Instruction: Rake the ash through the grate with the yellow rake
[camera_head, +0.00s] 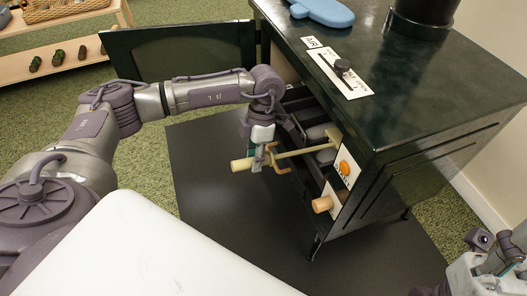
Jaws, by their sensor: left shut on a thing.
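The yellow rake (290,153) has its handle end (241,164) sticking out to the left and its shaft running right into the dark green stove (420,155). My left gripper (258,160) is shut on the rake near its handle, in front of the open stove. The grate (299,131) shows partly as dark bars inside the opening, beneath my left arm. Grey lumps (320,132) lie beside the bars near the rake's far end. The rake's head and the ash are not clearly visible. My right gripper is not clearly seen; only part of that arm shows at the lower right.
The stove door (180,48) stands open to the left. A wooden knob (322,204) and an orange knob (344,168) are on the stove front. A blue mitt (322,12) and an air slider plate (337,68) are on top. A dark mat (205,190) lies below.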

